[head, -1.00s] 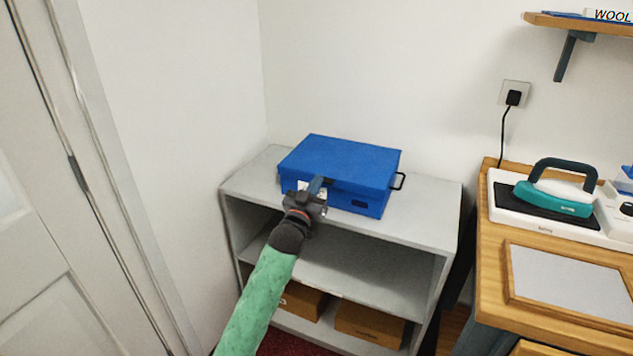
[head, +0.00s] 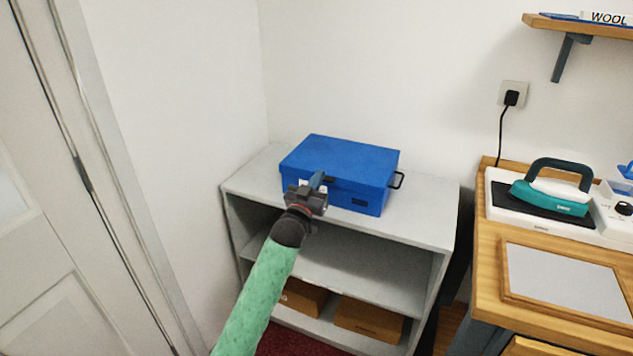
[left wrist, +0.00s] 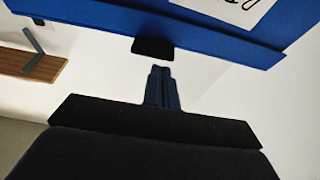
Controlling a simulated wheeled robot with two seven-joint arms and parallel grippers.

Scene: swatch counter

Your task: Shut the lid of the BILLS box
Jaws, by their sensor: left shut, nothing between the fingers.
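The blue box (head: 342,170) stands on top of the grey shelf unit, with its lid down flat over the body in the head view. No lettering that names it can be read. A dark latch tab shows at its front, and a black handle (head: 397,180) at its right end. My left gripper (head: 318,182) is shut and empty in front of the box's front face, near the lid's front edge. In the left wrist view the shut fingers (left wrist: 161,82) point at the dark tab (left wrist: 153,48), with a small gap between them. My right gripper is out of view.
The grey shelf unit (head: 427,217) has brown boxes (head: 370,318) on its bottom shelf. A wooden counter at the right carries a teal iron (head: 550,192) and a framed pale panel. A white door is at the left. A small wall shelf hangs upper right.

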